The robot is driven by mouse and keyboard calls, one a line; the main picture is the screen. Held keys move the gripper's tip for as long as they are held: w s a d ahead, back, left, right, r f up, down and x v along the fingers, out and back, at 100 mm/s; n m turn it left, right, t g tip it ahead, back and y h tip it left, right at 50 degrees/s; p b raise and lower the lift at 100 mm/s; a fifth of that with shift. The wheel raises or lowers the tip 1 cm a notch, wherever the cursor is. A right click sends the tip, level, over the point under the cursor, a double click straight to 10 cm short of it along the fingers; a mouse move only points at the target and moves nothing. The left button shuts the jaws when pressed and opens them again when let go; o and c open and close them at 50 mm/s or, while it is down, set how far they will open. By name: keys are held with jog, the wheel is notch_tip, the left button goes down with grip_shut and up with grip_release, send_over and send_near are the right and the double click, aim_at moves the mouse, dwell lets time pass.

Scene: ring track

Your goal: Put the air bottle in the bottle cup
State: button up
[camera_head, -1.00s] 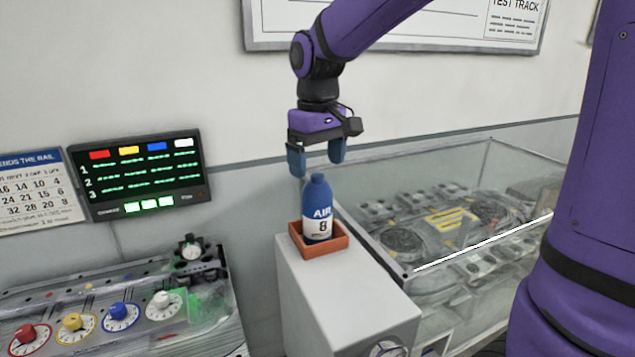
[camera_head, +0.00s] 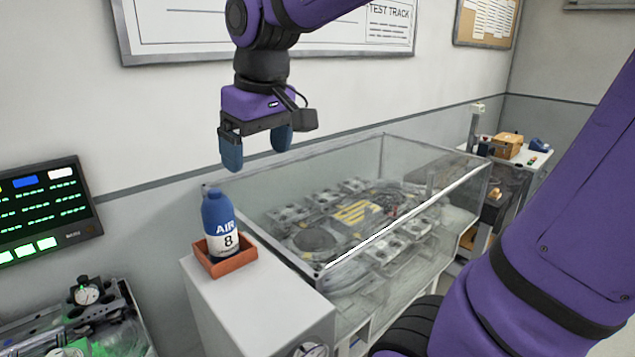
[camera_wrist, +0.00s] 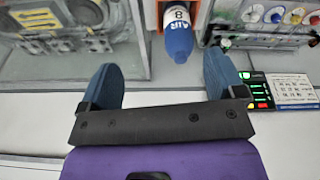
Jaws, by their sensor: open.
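The air bottle (camera_head: 219,220) is blue with a white band reading "AIR 8". It stands upright in a square orange-brown cup (camera_head: 229,264) on top of a white cabinet. My gripper (camera_head: 257,158) is open and empty, pointing down above the bottle and a little to its right, apart from it. In the wrist view the bottle (camera_wrist: 178,38) shows beyond the gap between the blue fingers (camera_wrist: 162,82), with part of the orange cup (camera_wrist: 199,15) around its base.
The white cabinet (camera_head: 262,308) stands against a glass case (camera_head: 350,225) holding a track. A lit panel (camera_head: 42,212) and a dial bench (camera_head: 80,325) are at the left. A side table (camera_head: 520,155) with small items is at the far right.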

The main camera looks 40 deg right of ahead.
jog(key=s+d+f+m+t, duration=0.1)
jog(key=s, duration=0.4)
jog(key=s+d+f+m+t, duration=0.1)
jog(key=s+d+f+t, duration=0.1)
jog(key=s, duration=0.3)
jog(key=shift+s+f, duration=0.25)
jog(key=shift+s, duration=0.1)
jog(key=shift+c, duration=0.5)
dwell(1.2)
